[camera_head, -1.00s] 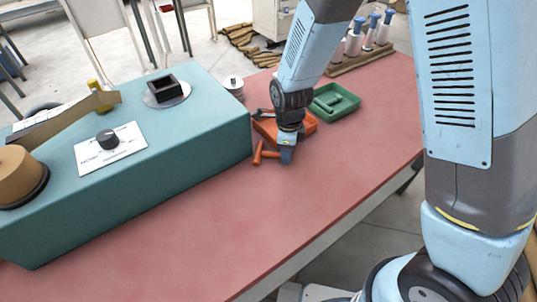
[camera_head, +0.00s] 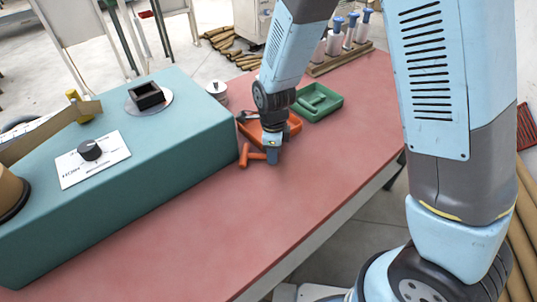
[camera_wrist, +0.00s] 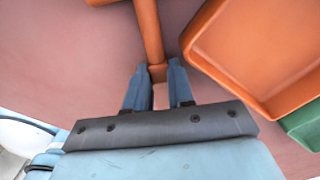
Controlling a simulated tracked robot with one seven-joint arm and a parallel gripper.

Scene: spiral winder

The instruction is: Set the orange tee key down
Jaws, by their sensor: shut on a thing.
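The orange tee key (camera_head: 252,154) is at the red table top, in front of the orange tray. My gripper (camera_head: 272,161) is shut on the end of its stem. In the wrist view my gripper (camera_wrist: 157,75) has its two blue fingers on either side of the stem of the tee key (camera_wrist: 148,30), and the crossbar lies away from the fingers at the top edge. The key looks level and low over the table; I cannot tell whether it touches.
The orange tray (camera_head: 292,125) is close beside the key, also in the wrist view (camera_wrist: 225,75). A green tray (camera_head: 318,104) stands behind it. The teal winder (camera_head: 150,165) is to the left. The red table (camera_head: 255,215) is clear in front.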

